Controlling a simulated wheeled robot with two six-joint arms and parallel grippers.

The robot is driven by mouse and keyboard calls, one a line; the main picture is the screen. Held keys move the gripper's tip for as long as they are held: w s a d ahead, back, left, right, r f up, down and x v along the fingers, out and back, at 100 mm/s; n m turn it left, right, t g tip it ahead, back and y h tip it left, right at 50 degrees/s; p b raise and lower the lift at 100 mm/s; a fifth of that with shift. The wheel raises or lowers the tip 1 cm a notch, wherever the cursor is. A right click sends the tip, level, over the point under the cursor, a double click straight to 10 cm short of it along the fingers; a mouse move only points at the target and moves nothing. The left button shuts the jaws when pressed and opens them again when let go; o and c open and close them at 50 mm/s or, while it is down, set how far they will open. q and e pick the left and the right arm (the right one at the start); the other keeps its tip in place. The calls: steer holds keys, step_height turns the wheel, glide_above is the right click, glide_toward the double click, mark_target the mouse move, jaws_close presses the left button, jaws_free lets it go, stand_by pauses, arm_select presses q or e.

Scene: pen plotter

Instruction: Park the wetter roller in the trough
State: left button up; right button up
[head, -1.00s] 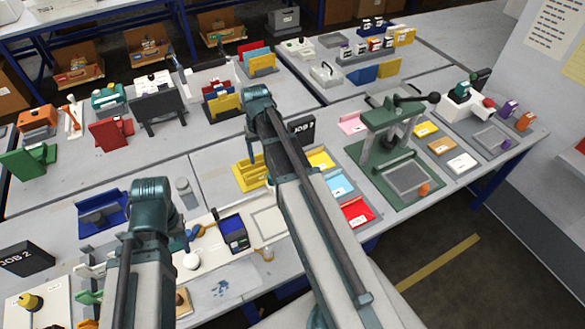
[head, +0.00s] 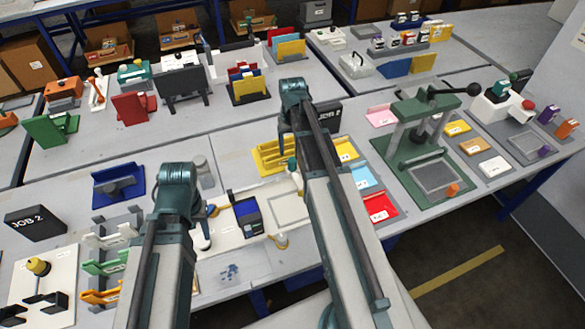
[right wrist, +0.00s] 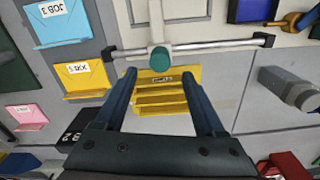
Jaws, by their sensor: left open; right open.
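I cannot tell for certain which piece is the wetter roller. A blue tray holding a dark rounded piece (head: 118,188) stands farther left; either could be the trough. My right gripper (right wrist: 160,95) is open and empty above a metal cross bar (right wrist: 205,45) with a teal-capped post (right wrist: 158,58). My left gripper is mostly hidden behind its forearm (head: 175,215).
A yellow rack (head: 270,157) and a grey cylinder (head: 203,170) stand behind the cross bar. Coloured job trays and a green press (head: 425,130) are to the right.

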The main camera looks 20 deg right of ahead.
mark_target(292, 160)
step_height(292, 160, down, 7)
steer(key=b, duration=0.6)
steer(key=shift+f, duration=0.2)
jaws_close()
stand_by(1.0)
